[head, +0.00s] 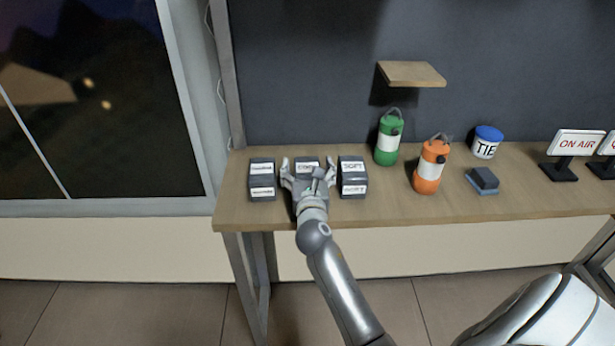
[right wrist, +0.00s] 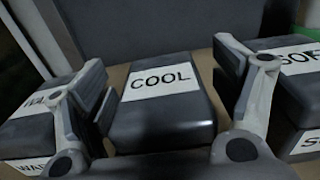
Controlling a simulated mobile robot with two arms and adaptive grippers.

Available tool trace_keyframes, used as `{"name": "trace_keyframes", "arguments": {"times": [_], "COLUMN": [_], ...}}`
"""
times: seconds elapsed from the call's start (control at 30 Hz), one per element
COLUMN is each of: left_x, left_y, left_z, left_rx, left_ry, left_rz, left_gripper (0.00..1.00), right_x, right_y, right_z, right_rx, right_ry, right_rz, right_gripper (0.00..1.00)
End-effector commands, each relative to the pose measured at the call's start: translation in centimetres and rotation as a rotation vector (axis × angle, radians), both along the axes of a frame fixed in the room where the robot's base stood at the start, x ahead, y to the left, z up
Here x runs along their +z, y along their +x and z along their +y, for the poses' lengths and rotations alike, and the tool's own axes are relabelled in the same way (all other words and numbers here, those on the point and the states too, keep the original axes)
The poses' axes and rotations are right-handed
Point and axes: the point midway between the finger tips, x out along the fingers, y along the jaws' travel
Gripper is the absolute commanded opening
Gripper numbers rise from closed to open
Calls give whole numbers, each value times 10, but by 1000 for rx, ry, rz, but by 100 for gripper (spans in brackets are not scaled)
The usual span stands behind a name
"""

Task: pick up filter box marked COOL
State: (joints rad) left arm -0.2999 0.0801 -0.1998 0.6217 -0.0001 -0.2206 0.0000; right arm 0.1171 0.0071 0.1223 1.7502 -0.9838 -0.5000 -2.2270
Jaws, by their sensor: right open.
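The filter box marked COOL (right wrist: 165,106) is a dark grey box with a white label, on the wooden table. In the head view its label (head: 306,164) shows, while its lower front is hidden behind my gripper. My right gripper (head: 308,172) is open, with one finger on each side of the COOL box. In the right wrist view its fingers (right wrist: 165,98) flank the box with gaps visible on both sides. My left gripper is not in view.
Similar boxes stand close on both sides: one on the left (head: 262,180) and one marked SOFT (head: 353,178). A small shelf (head: 412,74) juts out above.

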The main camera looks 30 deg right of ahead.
Motion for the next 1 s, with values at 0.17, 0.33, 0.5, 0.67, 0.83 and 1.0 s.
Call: {"name": "trace_keyframes", "arguments": {"times": [0.17, 0.33, 0.5, 0.67, 0.83, 1.0], "left_x": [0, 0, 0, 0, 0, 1], "left_y": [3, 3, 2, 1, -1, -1], "left_z": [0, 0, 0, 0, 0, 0], "left_rx": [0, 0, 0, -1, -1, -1], "left_ry": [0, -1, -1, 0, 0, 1], "left_rz": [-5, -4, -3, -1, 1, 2], "left_gripper": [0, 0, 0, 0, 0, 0], "right_x": [0, 0, 0, 1, 1, 7], "right_y": [1, 1, 1, 1, 1, 1], "right_z": [-1, 0, 0, 0, 0, 0], "right_rx": [1, 1, 0, 1, 1, 0], "right_ry": [-1, 0, 0, -1, -1, -3], "right_rz": [-1, 0, 0, -2, -2, -3], "right_gripper": [84, 70, 48, 33, 32, 32]}}
